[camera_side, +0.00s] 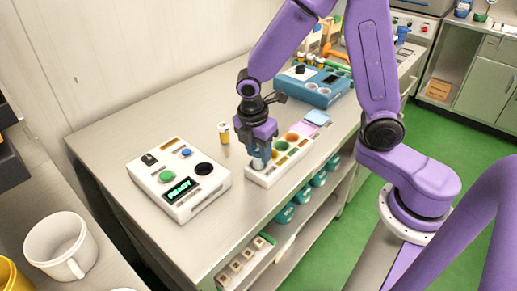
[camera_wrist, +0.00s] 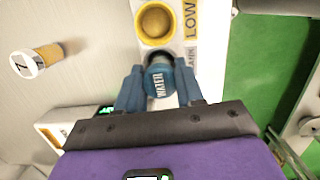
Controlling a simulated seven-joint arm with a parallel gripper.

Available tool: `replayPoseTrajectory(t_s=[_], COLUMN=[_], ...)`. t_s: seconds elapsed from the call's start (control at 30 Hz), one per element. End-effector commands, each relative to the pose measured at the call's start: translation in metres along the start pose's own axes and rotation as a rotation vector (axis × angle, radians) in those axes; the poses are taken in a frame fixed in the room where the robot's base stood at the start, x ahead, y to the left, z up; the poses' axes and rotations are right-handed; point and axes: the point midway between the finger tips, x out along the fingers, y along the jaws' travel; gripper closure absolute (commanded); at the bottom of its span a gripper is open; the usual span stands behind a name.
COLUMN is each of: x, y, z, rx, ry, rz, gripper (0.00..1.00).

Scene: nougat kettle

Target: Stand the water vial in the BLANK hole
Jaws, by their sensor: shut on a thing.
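My gripper (camera_side: 261,157) is shut on the water vial (camera_wrist: 159,82). In the wrist view the vial's blue cap reads WATER and sits between the two blue fingers. In the side view my fingers mostly hide the vial. The vial is at the near end of a white rack (camera_side: 258,180), next to a partly covered label (camera_wrist: 190,58) that seems to read BLANK. The vial and fingers cover the BLANK hole, so I cannot tell whether the vial's foot is in it. The yellow LOW hole (camera_wrist: 155,21) lies just beyond it, empty.
A yellow vial with a white cap marked 7 (camera_wrist: 27,64) stands left of the rack; it also shows in the side view (camera_side: 223,133). A white device (camera_side: 178,179) reading READY stands at the left. A blue device (camera_side: 318,86) is behind. The table's front edge is close to the rack.

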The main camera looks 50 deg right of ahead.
Motion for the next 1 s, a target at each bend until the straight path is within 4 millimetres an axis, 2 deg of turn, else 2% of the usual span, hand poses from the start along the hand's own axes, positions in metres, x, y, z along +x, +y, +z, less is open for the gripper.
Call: replayPoseTrajectory(t_s=[0.43, 0.47, 0.53, 0.57, 0.77, 0.8, 0.87, 1.0], x=[0.002, 0.002, 0.002, 0.002, 0.002, 0.0021, 0.0021, 0.0021], y=[-0.0001, -0.0001, -0.0001, -0.0001, -0.0001, -0.0001, -0.0001, -0.0001], z=[-0.0001, -0.0001, -0.0001, -0.0001, -0.0001, -0.0001, -0.0001, -0.0001], rx=[0.0, 0.0, 0.0, 0.0, 0.0, 0.0, 0.0, 0.0], ry=[0.0, 0.0, 0.0, 0.0, 0.0, 0.0, 0.0, 0.0], rz=[0.0, 0.0, 0.0, 0.0, 0.0, 0.0, 0.0, 0.0], gripper=[0.93, 0.6, 0.37, 0.34, 0.34, 0.21, 0.04, 0.04])
